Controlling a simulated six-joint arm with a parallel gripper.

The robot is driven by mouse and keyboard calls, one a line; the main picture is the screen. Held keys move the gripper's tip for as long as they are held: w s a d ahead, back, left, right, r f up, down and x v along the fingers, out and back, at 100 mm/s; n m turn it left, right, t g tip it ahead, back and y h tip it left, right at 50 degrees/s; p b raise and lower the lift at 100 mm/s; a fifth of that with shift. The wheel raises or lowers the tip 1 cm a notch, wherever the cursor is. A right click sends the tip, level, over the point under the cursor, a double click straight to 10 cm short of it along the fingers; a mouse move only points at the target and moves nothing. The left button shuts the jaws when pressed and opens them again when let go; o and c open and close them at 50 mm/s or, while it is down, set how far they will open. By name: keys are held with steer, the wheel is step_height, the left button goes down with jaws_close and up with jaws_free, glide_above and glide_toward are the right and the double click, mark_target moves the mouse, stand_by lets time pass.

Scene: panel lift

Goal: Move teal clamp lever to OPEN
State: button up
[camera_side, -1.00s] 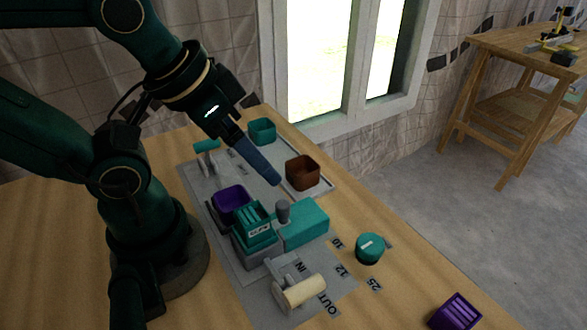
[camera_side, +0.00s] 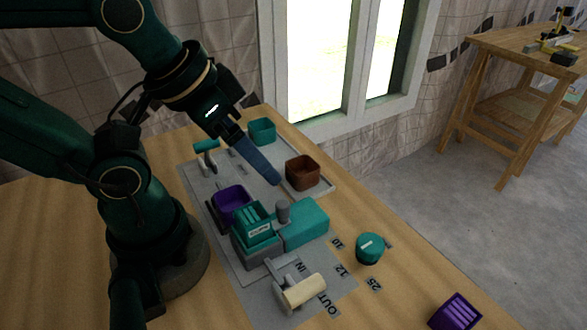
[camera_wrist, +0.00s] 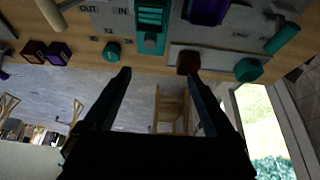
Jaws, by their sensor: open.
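The teal clamp lever (camera_side: 205,145) stands at the far left end of the grey panel, its teal handle on a grey stem. Small labels beside it are too small to read. In the wrist view its handle (camera_wrist: 282,38) shows at upper right, slanted. My gripper (camera_side: 277,182) is open and points down over the panel, to the right of the lever and apart from it. In the wrist view my gripper's two fingers (camera_wrist: 158,75) are spread with nothing between them.
Near my fingertips are a brown bin (camera_side: 302,172), a purple bin (camera_side: 232,200) and a teal clamp block (camera_side: 304,223) with a grey post. A teal bin (camera_side: 262,131) stands behind. A teal knob (camera_side: 369,249), cream handle (camera_side: 304,291) and purple ribbed block (camera_side: 455,311) lie nearer the front.

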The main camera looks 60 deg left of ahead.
steer(key=n, duration=0.2)
steer(key=n+g+y, duration=0.5)
steer(key=n, duration=1)
glide_toward(206, 141)
steer(key=x, duration=0.4)
steer(key=shift+w+a+f, duration=0.15)
steer(key=shift+w+f, duration=0.1)
steer(key=shift+w, duration=0.15)
steer(key=shift+s+a+f+n+g+h, duration=0.3)
steer(key=shift+f+n, duration=0.05)
steer(key=shift+n, duration=0.05)
steer(key=shift+x, duration=2.4)
jaws_close()
